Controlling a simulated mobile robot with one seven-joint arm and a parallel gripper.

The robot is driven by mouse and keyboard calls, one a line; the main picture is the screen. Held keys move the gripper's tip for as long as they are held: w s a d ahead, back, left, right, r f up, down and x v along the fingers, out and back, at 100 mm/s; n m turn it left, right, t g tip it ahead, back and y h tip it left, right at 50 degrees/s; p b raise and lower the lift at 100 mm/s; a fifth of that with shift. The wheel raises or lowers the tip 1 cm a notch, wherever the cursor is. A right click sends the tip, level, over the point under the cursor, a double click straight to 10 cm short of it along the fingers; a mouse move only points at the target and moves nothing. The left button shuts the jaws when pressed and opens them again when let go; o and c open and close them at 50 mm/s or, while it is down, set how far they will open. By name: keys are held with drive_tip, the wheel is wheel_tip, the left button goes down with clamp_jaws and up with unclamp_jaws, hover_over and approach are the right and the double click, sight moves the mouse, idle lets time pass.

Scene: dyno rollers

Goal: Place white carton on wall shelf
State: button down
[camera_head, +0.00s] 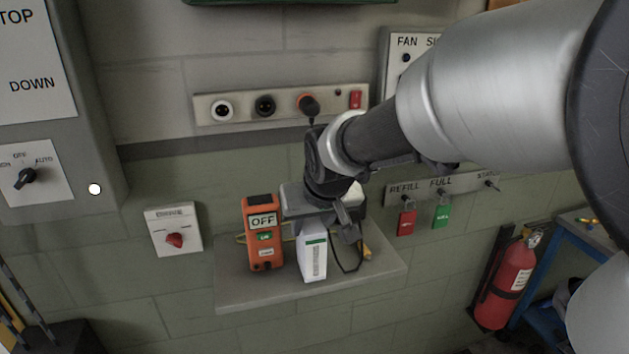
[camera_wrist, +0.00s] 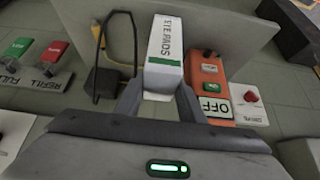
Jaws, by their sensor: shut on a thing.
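The white carton (camera_head: 312,255) has a green stripe and stands upright at the wall shelf (camera_head: 350,283), near its front middle. I cannot tell whether its base touches the shelf. In the wrist view the carton (camera_wrist: 165,50) shows the words "EYE PADS" and lies between the fingers. My gripper (camera_head: 325,229) comes from above and is shut on the carton's upper end. The gripper also shows in the wrist view (camera_wrist: 160,95). The shelf (camera_wrist: 225,22) spreads out behind the carton there.
An orange control box (camera_head: 262,235) marked OFF stands on the shelf close left of the carton. A dark adapter with a looped cable (camera_wrist: 108,80) is on its other side. A socket panel (camera_head: 285,103) and a red rotary switch (camera_head: 174,238) are on the wall. The shelf's front left is bare.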

drive_tip(key=c, duration=1.2)
unclamp_jaws()
drive_tip(key=shift+s+r+p, duration=0.1)
drive_tip(key=shift+r+p, duration=0.2)
drive_tip(key=shift+r, duration=0.1)
drive_tip(key=p+v, duration=0.1)
drive_tip(key=v, duration=1)
drive_tip(key=s+d+f+m, duration=0.1)
drive_tip(key=s+d, duration=0.3)
drive_tip(key=s, duration=0.1)
drive_tip(key=s+d+f+m+h, duration=0.1)
drive_tip(key=s+d+f, duration=0.1)
drive_tip(key=s+d, duration=0.3)
drive_tip(key=s+d+f+m, duration=0.1)
drive_tip(key=s+d, duration=0.3)
drive_tip(key=s, duration=0.2)
drive_tip(key=shift+d+f+g+h, duration=0.25)
drive_tip(key=shift+d+g+h, duration=0.05)
drive_tip(key=shift+g+h, duration=0.1)
